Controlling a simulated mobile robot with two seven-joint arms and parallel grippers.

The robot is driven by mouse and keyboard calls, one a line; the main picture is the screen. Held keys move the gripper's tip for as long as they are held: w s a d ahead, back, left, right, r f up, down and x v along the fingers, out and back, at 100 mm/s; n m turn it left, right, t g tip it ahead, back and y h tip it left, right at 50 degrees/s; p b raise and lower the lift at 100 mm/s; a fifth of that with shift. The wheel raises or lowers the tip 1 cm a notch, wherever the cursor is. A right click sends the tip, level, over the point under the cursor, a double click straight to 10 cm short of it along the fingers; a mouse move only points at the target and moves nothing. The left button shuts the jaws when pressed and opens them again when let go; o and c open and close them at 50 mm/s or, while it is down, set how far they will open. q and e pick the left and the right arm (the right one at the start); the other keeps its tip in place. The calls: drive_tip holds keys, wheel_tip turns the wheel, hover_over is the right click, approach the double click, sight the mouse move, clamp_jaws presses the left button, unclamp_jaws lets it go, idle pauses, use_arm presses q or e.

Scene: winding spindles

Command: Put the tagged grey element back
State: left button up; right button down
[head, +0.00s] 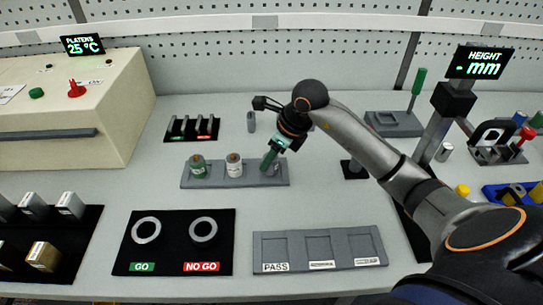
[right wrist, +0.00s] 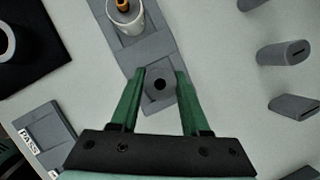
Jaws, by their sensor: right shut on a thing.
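My right gripper (head: 268,163) has green fingers and is shut on a grey element with a dark round hole in its top (right wrist: 160,86). The element is at the right end of the grey rack (head: 235,180); whether it is fully seated is hidden by the fingers. The same rack holds a green spindle (head: 197,167) and a white spindle (head: 234,166) with orange tops; the white one also shows in the right wrist view (right wrist: 125,18). I cannot make out a tag on the held element. My left gripper is out of view.
A black GO / NO GO board (head: 176,262) and a grey tray marked PASS (head: 318,234) lie in front. A small grey piece (head: 251,123) stands behind the rack, near my arm. A cream platen machine (head: 75,110) is at left. The table between rack and front tray is clear.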

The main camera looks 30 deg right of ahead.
drive_tip(key=shift+c, duration=1.9)
unclamp_jaws()
drive_tip(key=v, duration=0.7)
drive_tip(key=shift+r, duration=0.3)
